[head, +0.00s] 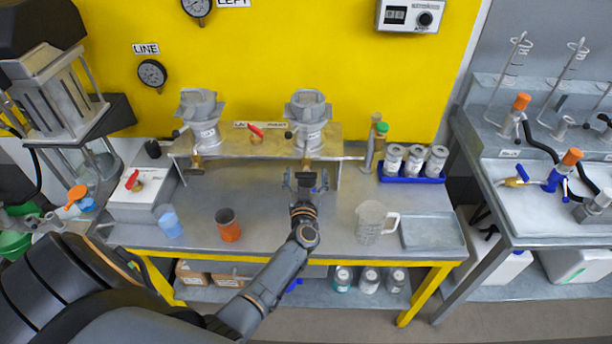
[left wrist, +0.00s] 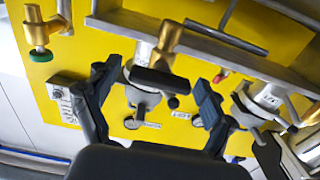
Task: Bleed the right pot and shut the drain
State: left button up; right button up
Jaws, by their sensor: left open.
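The right pot (head: 308,122) is a grey metal vessel set in the shelf in front of the yellow panel. A brass drain valve (head: 306,164) hangs under it; it also shows in the left wrist view (left wrist: 168,42). Its black handle (left wrist: 160,82) lies crosswise to the brass body in that view. My left gripper (head: 306,182) is open just below and in front of the valve. In the left wrist view its two fingers (left wrist: 155,82) stand on either side of the handle, with no clear contact. The gripper partly hides the handle in the head view.
The left pot (head: 200,122) stands on the same shelf, with a red lever (head: 256,131) between the pots. A clear jug (head: 372,223), an orange cup (head: 228,226) and a blue cup (head: 169,222) stand on the bench. A tray (head: 432,232) lies at right.

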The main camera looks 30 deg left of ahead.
pick_arm(q)
jog(key=c, duration=1.2)
jog(key=shift+o, duration=0.2)
jog(key=shift+n, duration=0.3)
jog(key=n, duration=0.3)
jog(key=shift+f+n, duration=0.1)
jog(key=shift+n, duration=0.2)
jog(key=n+b, duration=0.1)
jog(key=n, duration=0.2)
jog(key=shift+s+f+n, duration=0.1)
jog(key=shift+n, duration=0.3)
jog(key=n+b, duration=0.1)
jog(key=n, duration=0.4)
jog(key=shift+a+f+b, duration=0.1)
jog(key=shift+b, duration=0.3)
jog(key=shift+n+b, duration=0.75)
jog(key=shift+n, duration=1.65)
